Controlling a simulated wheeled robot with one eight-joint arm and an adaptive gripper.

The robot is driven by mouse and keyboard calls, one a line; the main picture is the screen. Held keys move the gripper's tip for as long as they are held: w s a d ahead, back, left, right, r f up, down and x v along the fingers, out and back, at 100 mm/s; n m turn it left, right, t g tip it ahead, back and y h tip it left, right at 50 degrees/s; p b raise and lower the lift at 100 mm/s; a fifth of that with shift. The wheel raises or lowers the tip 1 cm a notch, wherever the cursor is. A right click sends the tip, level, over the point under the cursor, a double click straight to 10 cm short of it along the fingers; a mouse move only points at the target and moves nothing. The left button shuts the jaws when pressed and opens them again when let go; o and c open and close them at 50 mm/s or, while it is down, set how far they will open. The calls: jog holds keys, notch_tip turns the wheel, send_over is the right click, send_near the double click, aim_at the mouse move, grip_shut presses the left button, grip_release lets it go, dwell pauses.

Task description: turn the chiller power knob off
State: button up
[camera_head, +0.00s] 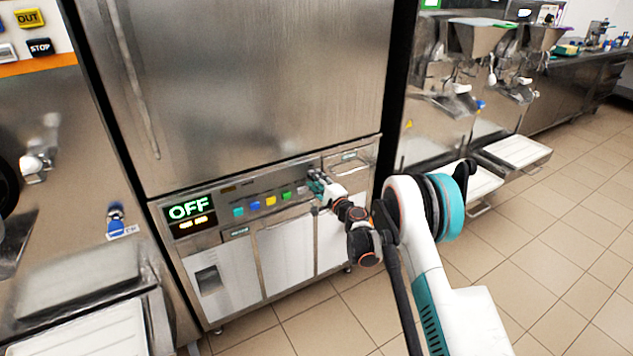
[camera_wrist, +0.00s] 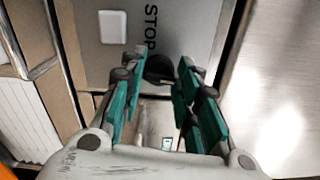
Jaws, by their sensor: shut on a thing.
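The chiller's control panel (camera_head: 262,201) runs across the steel front, with a lit display (camera_head: 188,208) on its left that reads OFF in green. My gripper (camera_head: 316,186) is at the right end of this panel and hides the knob there in the head view. In the wrist view a dark round knob (camera_wrist: 159,68) lies between the teal fingers of my gripper (camera_wrist: 158,80), beside the printed word STOP. The jaws are shut on the knob, though the exact finger contact is hard to see.
Coloured buttons (camera_head: 270,201) line the panel left of my gripper. White lower doors (camera_head: 285,247) are below it. A machine with OUT and STOP buttons (camera_head: 40,47) stands at the left. Other steel machines (camera_head: 440,90) stand at the right, with open tiled floor (camera_head: 560,240) before them.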

jog(key=shift+w+d+n, duration=0.1)
jog(key=shift+d+n, duration=0.05)
jog(key=shift+n, duration=0.65)
jog(key=o, duration=1.1)
jog(key=shift+w, duration=0.1)
jog(key=shift+c, duration=0.2)
jog(key=v, duration=1.2)
jog(key=shift+r, duration=0.1)
